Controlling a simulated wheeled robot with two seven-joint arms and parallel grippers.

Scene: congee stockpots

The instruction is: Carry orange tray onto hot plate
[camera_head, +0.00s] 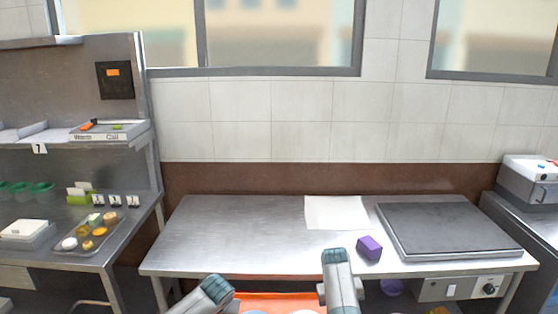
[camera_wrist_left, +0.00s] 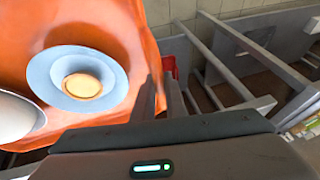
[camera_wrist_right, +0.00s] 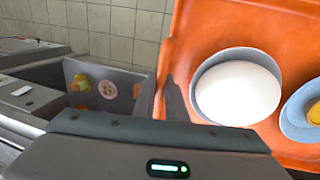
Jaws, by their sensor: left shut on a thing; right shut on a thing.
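The orange tray (camera_head: 280,299) shows at the bottom of the head view between my two arms, partly cut off by the frame edge. In the left wrist view, my left gripper (camera_wrist_left: 160,98) is shut on the rim of the tray (camera_wrist_left: 112,22). A blue-grey bowl with a yellow-orange content (camera_wrist_left: 82,85) stands on it. In the right wrist view, my right gripper (camera_wrist_right: 163,98) is shut on the opposite side of the tray (camera_wrist_right: 205,30), next to a bowl with a white dome (camera_wrist_right: 238,92). The dark hot plate (camera_head: 450,228) lies flat on the right of the steel table, its top bare.
The steel table (camera_head: 230,230) is mostly clear on the left. A purple block (camera_head: 369,248) stands near its front edge, just left of the hot plate. A white sheet (camera_head: 336,212) lies behind it. A control box with a knob (camera_head: 460,289) hangs under the right front. A shelf unit (camera_head: 140,140) stands left.

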